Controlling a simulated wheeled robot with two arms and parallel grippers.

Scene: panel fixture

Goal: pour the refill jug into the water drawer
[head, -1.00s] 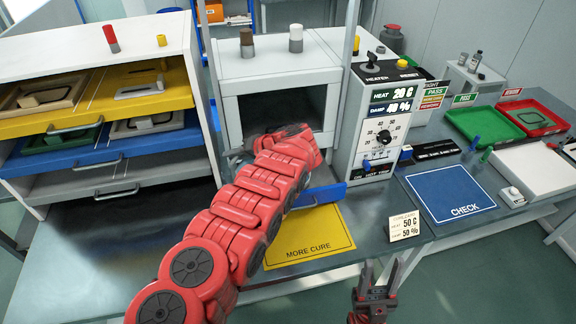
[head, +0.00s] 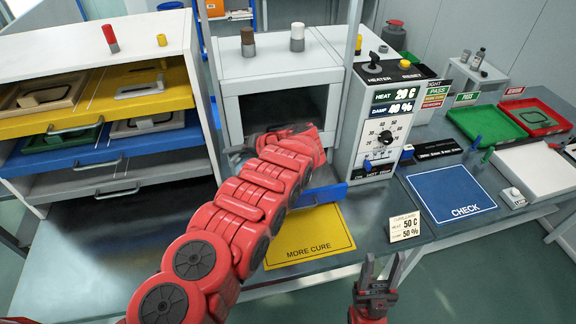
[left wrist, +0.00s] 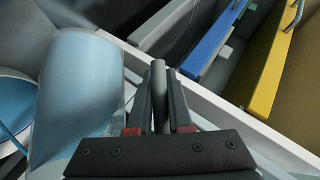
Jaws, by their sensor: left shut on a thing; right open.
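My left gripper, mostly hidden behind its own red arm in the head view, is at the front of the grey cabinet's opening. In the left wrist view its fingers (left wrist: 159,115) are shut on a dark grey upright bar (left wrist: 159,80), which looks like the handle of the refill jug. A pale blue, rounded jug body (left wrist: 78,100) stands close beside the fingers. The water drawer appears to be the blue-fronted drawer (head: 327,196) low on the cabinet, partly covered by the arm; its inside is hidden. My right gripper (head: 376,268) is open and empty before the bench's front edge.
A rack with yellow (head: 75,128), blue and grey drawers stands at the left. A control panel (head: 385,125) with a dial stands right of the cabinet (head: 272,72). A yellow MORE CURE mat (head: 306,236) and blue CHECK mat (head: 450,193) lie clear on the bench.

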